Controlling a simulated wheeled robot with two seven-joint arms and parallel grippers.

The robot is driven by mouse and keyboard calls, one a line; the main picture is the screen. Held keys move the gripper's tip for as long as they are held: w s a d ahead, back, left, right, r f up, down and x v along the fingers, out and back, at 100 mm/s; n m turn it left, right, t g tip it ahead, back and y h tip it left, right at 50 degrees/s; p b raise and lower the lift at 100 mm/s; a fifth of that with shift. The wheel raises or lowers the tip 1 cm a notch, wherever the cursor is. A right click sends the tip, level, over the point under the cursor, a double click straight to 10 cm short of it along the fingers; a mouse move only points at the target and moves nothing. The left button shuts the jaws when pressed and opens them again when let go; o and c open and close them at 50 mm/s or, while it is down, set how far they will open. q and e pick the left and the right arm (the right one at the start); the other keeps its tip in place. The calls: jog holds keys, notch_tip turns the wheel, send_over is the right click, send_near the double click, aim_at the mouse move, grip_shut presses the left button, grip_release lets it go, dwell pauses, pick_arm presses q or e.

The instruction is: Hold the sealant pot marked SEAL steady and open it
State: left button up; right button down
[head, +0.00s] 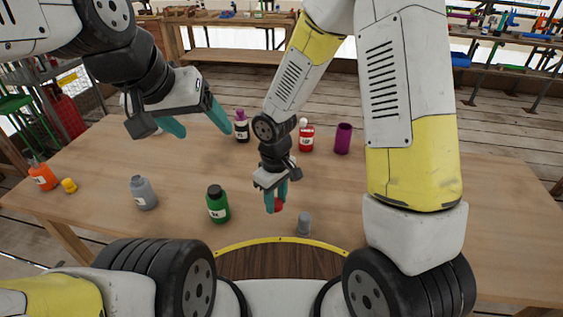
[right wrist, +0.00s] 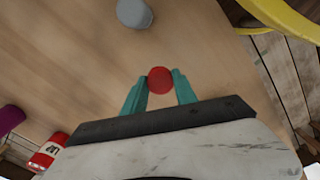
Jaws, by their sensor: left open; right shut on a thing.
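My right gripper (head: 277,195) is shut on a small round red thing (head: 278,205), low over the table's near middle. In the right wrist view the red thing (right wrist: 160,80) sits between the teal fingertips; I cannot tell whether it is a loose cap or touches the table. My left gripper (head: 196,121) is open and empty, fingers spread above the table's left part. Labelled containers stand around: a grey one (head: 144,194), a green one (head: 217,205), a dark purple one (head: 241,128) and a red one (head: 306,138). The lettering is too small to tell which reads SEAL.
An orange container (head: 42,177) and a yellow cap (head: 69,186) are at the table's left. A purple cylinder (head: 343,139) stands right of the red container. A small grey piece (head: 304,224) is near the front edge. The wooden table's (head: 490,210) right side is clear.

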jog(key=w, duration=0.4)
jog(key=w+a+f, duration=0.1)
jog(key=w, duration=0.3)
jog(key=w+a, duration=0.1)
jog(key=w, duration=0.4)
jog(key=shift+w+f, duration=0.1)
jog(key=shift+f, duration=0.05)
jog(key=shift+w, duration=0.1)
jog(key=shift+f, duration=1.75)
jog(key=c, duration=1)
grip_release()
jog(key=shift+f, duration=0.1)
jog(key=shift+c, duration=0.2)
jog(key=shift+o, duration=0.4)
